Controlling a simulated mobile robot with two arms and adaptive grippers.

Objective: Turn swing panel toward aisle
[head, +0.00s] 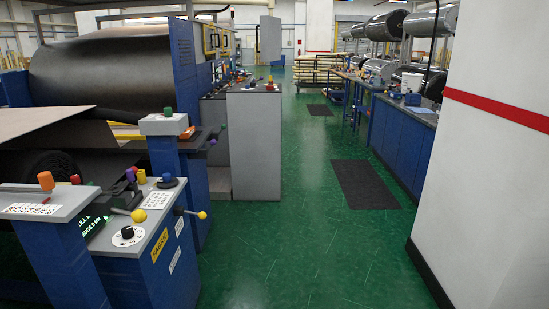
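A grey upright panel (270,38) hangs in the middle distance, beside the tall blue machine frame at the aisle's left edge. It looks like the swing panel, but I cannot be sure. A curved dark pipe shows above and left of it; how the two join is too small to tell. Closer, a grey sloped panel (45,204) with an orange knob and a label sits on a blue post at the lower left. Neither of my grippers is in view.
A blue console (150,240) with knobs and a yellow-tipped lever stands at the lower left. Grey cabinets (254,145) border the green aisle (300,200), which is clear. A black mat (364,184) lies by the blue bench (402,140). A white pillar (490,160) blocks the right.

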